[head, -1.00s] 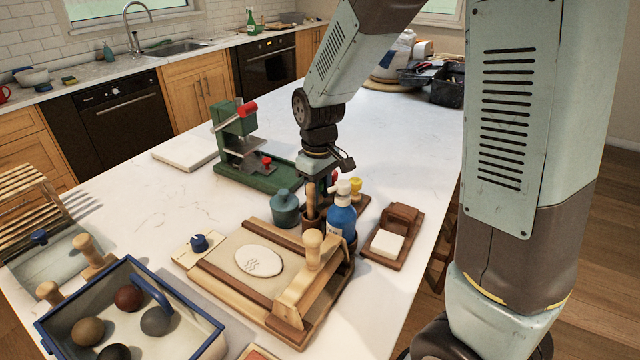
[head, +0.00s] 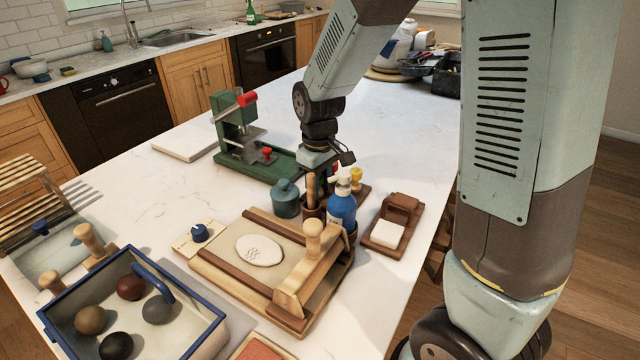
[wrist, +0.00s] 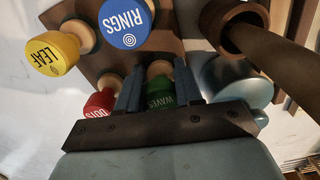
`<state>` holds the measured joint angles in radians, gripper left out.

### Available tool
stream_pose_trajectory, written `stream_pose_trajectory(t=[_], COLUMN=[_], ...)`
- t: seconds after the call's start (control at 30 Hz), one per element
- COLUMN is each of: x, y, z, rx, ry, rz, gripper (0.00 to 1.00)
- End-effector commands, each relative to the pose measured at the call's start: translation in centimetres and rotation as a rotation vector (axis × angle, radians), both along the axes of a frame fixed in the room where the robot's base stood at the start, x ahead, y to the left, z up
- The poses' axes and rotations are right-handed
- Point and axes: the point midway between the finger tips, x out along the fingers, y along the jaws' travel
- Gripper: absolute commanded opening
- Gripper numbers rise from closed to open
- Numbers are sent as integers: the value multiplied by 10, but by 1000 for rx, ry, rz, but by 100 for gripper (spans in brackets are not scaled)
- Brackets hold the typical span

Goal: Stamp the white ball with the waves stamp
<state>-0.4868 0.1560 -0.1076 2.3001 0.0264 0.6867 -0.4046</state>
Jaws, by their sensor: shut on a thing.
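No round white ball shows. A flat white oval clay piece (head: 259,250), with wavy lines pressed into its face, lies on the wooden board (head: 225,267) in the head view. The green waves stamp (wrist: 160,98) is between my gripper's two fingers in the wrist view. My gripper (wrist: 158,86) is shut on it, beside the other stamps at the brown stamp rack (wrist: 176,47). I cannot tell whether the stamp rests in the rack. In the head view the fingertips are hidden behind the tool pot and blue bottle.
A blue bottle (head: 342,210), teal jar (head: 286,200) and green press (head: 240,135) stand nearby. A blue-rimmed crate (head: 205,338) holds several darker balls.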

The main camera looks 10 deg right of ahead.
Motion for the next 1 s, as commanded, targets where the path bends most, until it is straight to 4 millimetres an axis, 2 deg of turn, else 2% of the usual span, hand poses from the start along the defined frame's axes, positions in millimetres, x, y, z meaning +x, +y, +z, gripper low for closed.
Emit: stream_pose_trajectory(t=[0.07, 0.1, 0.4, 0.67, 0.77, 0.87, 1.0], x=[0, 0, 0, 0, 0, 0, 1], y=[0, 0, 0, 0, 0, 0, 0], z=[-1, -1, -1, 0, 6, 18, 45], rx=[0, 0, 0, 0, 1, 2, 3], ry=[0, 0, 0, 0, -1, -2, -4], rz=[0, 0, -1, -1, -1, -1, -1], gripper=[5, 37, 65, 65, 65, 65, 65])
